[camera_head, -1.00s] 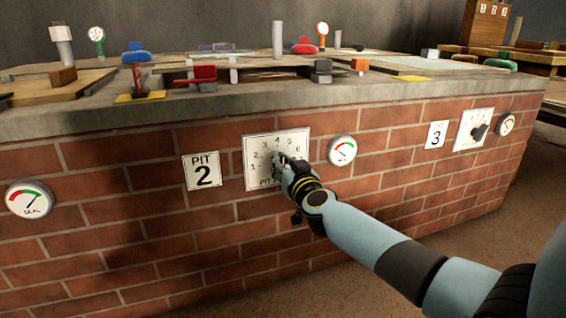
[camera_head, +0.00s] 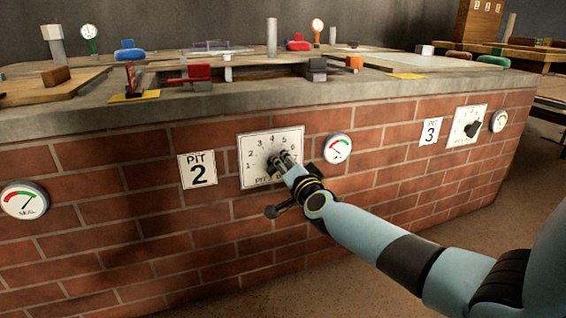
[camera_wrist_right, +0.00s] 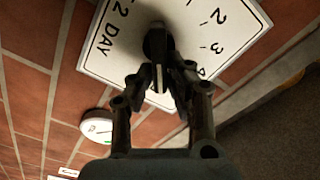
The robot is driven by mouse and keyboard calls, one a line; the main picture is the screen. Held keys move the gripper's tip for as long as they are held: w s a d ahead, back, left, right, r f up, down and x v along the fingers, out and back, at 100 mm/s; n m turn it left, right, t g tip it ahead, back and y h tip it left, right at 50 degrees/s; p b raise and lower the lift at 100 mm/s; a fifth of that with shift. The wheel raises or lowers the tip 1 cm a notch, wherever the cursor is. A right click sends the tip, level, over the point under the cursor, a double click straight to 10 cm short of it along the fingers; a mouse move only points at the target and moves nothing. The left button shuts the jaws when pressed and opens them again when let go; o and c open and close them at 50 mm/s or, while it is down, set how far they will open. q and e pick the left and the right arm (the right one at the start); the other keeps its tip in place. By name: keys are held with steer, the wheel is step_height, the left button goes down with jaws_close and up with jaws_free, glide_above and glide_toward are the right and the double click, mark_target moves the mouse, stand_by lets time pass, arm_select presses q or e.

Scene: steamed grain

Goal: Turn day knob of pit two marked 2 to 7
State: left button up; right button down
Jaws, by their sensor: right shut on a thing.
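The pit two day dial (camera_head: 247,176) is a white plate with numbers around a dark knob, fixed on the brick wall right of the "PIT 2" sign (camera_head: 198,170). It also shows in the right wrist view (camera_wrist_right: 105,70), with "2 DAY" readable. The dark knob (camera_wrist_right: 155,42) has a pale line on it. My right gripper (camera_head: 277,162) is at the dial's middle, its fingers on both sides of the knob and shut on it. The fingers hide much of the knob and the lower right of the dial, so the pointed number is unclear. My left gripper is not in view.
A round gauge (camera_head: 337,148) sits close right of the dial, and another gauge (camera_head: 24,200) is at the far left. The "3" sign (camera_head: 430,131) and a second dial (camera_head: 463,128) are farther right. A concrete ledge (camera_head: 200,107) runs above the wall.

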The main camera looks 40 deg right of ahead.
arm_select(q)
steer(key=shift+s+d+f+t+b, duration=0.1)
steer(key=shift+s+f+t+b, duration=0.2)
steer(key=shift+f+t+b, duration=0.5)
arm_select(e)
steer(key=shift+s+d+f+m, duration=0.1)
steer(key=shift+f+m, duration=0.2)
steer(key=shift+m, duration=0.95)
steer(key=shift+d+f+m, duration=0.1)
steer(key=shift+f+m, duration=0.15)
steer(key=shift+m, duration=0.95)
steer(key=shift+s+d+f+m, duration=0.1)
steer(key=shift+f+m, duration=0.2)
steer(key=shift+m, duration=0.95)
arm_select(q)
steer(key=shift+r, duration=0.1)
arm_select(e)
steer(key=c, duration=1.3)
jaws_free()
steer(key=shift+w+r, duration=0.1)
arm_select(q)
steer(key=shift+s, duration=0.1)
arm_select(e)
steer(key=v, duration=1.2)
